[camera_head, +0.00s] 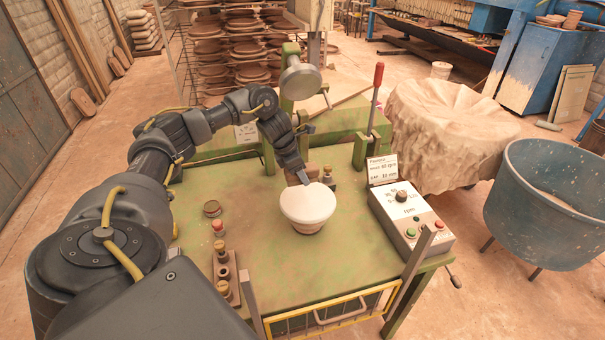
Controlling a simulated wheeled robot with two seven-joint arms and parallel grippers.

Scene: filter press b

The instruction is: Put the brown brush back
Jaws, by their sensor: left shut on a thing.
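My left arm comes in from the left, and its gripper (303,178) points down just behind the white-topped round pot (308,203) on the green table. The gripper is shut on a small brown thing (312,171), which seems to be the brown brush. Its shape is partly hidden by the fingers, and I cannot tell whether it touches the table. My right gripper is not in view.
A wooden block with brass knobs (223,270) stands at the front left of the green table (190,195). A control box (408,219) and red-handled lever (375,95) are at the right.

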